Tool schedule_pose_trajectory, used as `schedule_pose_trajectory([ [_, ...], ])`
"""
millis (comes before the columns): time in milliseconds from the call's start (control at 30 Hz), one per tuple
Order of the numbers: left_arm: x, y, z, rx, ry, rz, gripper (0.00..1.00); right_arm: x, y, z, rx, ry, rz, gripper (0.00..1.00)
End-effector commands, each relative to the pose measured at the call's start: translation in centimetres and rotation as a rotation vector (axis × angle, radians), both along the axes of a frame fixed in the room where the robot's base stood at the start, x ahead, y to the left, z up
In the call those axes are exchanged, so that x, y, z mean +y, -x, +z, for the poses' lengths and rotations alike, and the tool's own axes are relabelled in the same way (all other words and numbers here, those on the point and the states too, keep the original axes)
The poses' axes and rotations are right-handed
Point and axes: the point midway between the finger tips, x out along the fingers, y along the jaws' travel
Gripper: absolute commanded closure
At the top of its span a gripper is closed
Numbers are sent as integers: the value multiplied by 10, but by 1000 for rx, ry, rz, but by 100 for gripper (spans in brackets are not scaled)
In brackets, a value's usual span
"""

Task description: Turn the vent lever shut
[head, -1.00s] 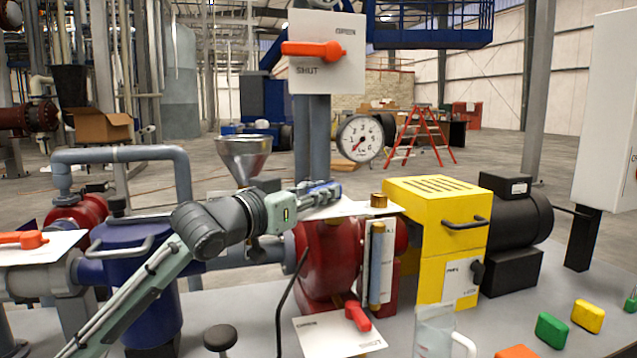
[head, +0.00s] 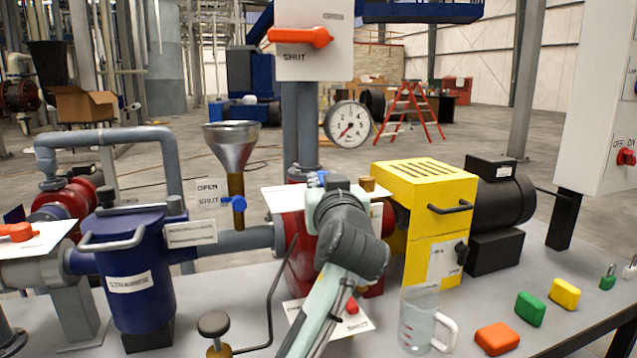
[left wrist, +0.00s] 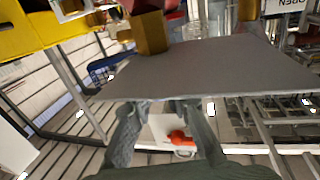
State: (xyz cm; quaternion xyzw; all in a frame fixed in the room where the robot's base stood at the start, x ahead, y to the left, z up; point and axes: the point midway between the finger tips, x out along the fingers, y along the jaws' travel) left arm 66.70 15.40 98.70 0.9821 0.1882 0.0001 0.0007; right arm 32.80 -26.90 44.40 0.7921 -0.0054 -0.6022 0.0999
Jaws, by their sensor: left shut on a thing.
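My left gripper (head: 325,182) is at the white plate (head: 280,193) on top of the red pump body (head: 292,232). It is shut on a small blue part (head: 322,175) that looks like the vent lever, mostly hidden behind the gripper and wrist. The lever's angle and the plate's lettering cannot be read here. In the left wrist view, both fingers (left wrist: 157,108) reach the near edge of a grey plate (left wrist: 200,68); the grasped part is not clear there. My right gripper is in neither view.
A brass cap (head: 368,184) and a yellow guard (head: 425,195) stand close right of the gripper. A gauge (head: 347,122) and grey column (head: 299,120) are behind. A funnel (head: 231,145) with a blue lever (head: 236,203) is left. A clear jug (head: 418,320) stands in front.

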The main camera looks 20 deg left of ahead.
Motion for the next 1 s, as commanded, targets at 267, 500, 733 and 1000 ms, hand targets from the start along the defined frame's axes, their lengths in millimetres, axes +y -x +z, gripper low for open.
schedule_pose_trajectory([
  [267,-8,-4,-4,6,1,153,100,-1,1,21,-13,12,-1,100],
  [500,-9,-5,-3,5,1,217,100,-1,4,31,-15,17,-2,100],
  [733,-8,-6,-3,6,0,230,100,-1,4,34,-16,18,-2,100],
  [1000,-8,-6,-3,6,0,230,79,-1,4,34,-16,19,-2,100],
])
